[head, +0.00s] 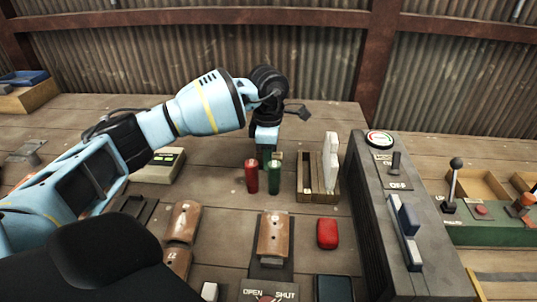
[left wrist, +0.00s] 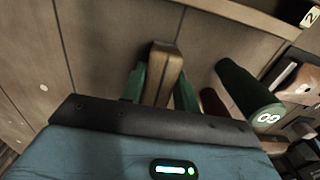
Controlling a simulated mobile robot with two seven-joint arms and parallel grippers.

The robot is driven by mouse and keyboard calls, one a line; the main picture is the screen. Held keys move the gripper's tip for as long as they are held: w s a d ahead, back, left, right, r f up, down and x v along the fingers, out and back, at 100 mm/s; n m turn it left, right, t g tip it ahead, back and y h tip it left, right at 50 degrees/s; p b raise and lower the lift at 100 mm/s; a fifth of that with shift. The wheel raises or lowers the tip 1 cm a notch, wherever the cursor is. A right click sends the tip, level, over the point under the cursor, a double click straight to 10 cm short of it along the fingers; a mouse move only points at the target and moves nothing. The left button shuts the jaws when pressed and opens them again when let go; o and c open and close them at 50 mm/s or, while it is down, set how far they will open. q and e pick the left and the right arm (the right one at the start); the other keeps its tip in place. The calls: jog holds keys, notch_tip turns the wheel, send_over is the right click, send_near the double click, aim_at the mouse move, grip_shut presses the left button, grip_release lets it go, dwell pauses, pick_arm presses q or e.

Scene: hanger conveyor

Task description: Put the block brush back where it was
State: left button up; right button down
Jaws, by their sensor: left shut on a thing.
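My left gripper (head: 266,153) is over the far part of the bench, behind the red and green cylinders. In the left wrist view its green fingers (left wrist: 160,92) are shut on a narrow wooden piece, which I take to be the block brush (left wrist: 166,68). Only its wooden top and side show; any bristles are hidden. In the head view the gripper and cylinders mostly hide it. I cannot tell whether it touches the bench. My right gripper is not in view.
A red cylinder (head: 251,176) and a green cylinder (head: 274,177) marked GO stand close by the gripper. A wooden box (head: 318,195) with white upright pieces is to their right. A grey control housing (head: 380,220) stands further right. Bare bench lies left of the gripper.

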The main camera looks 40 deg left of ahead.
pick_arm(q)
jog(key=shift+f, duration=0.15)
jog(key=o, duration=0.9)
jog(key=shift+o, duration=0.2)
notch_tip(320, 180, up, 12)
jog(key=shift+r, duration=0.2)
